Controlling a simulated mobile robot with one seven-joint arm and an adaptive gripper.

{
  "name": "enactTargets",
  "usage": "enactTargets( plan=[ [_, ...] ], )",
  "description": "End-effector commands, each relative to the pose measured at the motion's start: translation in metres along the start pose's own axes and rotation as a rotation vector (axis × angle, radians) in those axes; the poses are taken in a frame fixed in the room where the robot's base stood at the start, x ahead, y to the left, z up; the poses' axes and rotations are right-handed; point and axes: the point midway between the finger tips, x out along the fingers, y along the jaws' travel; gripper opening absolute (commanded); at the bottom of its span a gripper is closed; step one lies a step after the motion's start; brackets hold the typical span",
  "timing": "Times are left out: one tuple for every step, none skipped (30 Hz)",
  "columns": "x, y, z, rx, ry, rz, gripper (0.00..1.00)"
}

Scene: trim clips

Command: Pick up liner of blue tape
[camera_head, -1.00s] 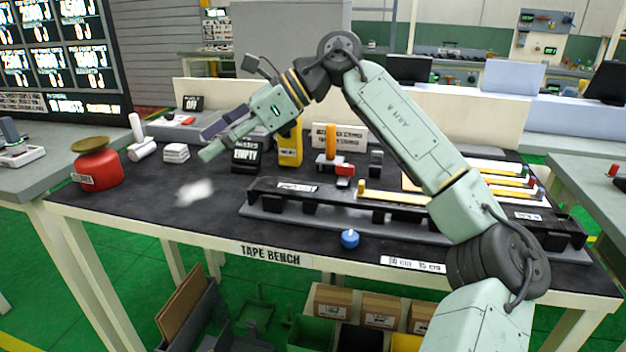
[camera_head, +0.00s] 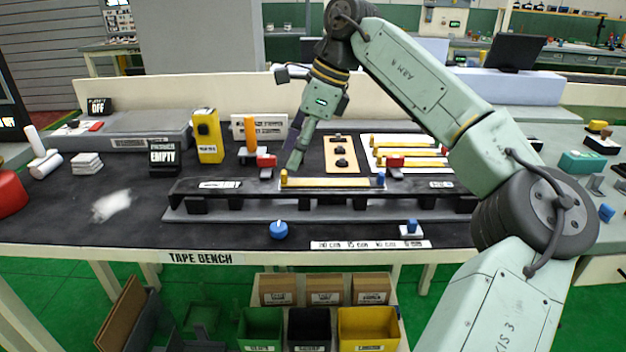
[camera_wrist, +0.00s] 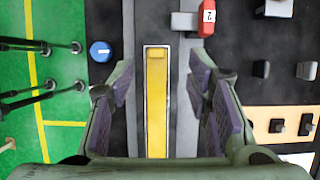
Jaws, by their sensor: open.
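A yellow strip (camera_head: 330,182) lies along the black rail fixture (camera_head: 225,187) on the bench. It has a raised yellow tab (camera_head: 284,177) at its left end and a blue peg (camera_head: 381,180) at its right end. My gripper (camera_head: 294,163) points down over the tab end, open and empty. The fingers are apart from the strip on both sides. The blue-peg end is not visible in the wrist view.
More yellow strips (camera_head: 410,151) lie on a white board behind the rail. An orange upright post (camera_head: 250,133) and a red block (camera_head: 266,161) stand close by. A yellow box (camera_head: 208,135) is further left. A blue knob (camera_head: 278,230) sits in front.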

Motion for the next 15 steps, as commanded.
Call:
enactTargets(
  plan=[
    [0.007, 0.002, 0.0, -0.001, 0.001, 0.003, 0.45],
    [0.011, 0.003, 0.001, -0.001, 0.001, 0.003, 0.45],
    [0.017, 0.004, 0.001, -0.001, 0.001, 0.003, 0.45],
    [0.022, 0.005, 0.001, 0.0, 0.0, 0.003, 0.45],
    [0.027, 0.005, 0.002, -0.001, 0.0, 0.002, 0.45],
    [0.032, 0.005, 0.001, 0.0, 0.0, 0.002, 0.45],
    [0.035, 0.005, 0.002, 0.0, 0.0, 0.002, 0.45],
    [0.038, 0.005, 0.002, -0.001, 0.0, 0.001, 0.45],
    [0.041, 0.005, 0.002, -0.001, -0.001, 0.0, 0.45],
    [0.042, 0.005, 0.002, -0.001, -0.001, 0.0, 0.45],
    [0.043, 0.005, 0.002, -0.001, -0.001, -0.001, 0.45],
    [0.043, 0.005, 0.002, 0.0, -0.001, -0.001, 0.45],
    [0.043, 0.005, 0.002, 0.0, -0.001, -0.001, 0.45],
    [0.043, 0.004, 0.002, 0.0, -0.001, -0.001, 0.45],
    [0.043, 0.004, 0.002, 0.0, -0.001, -0.001, 0.45]
  ],
)
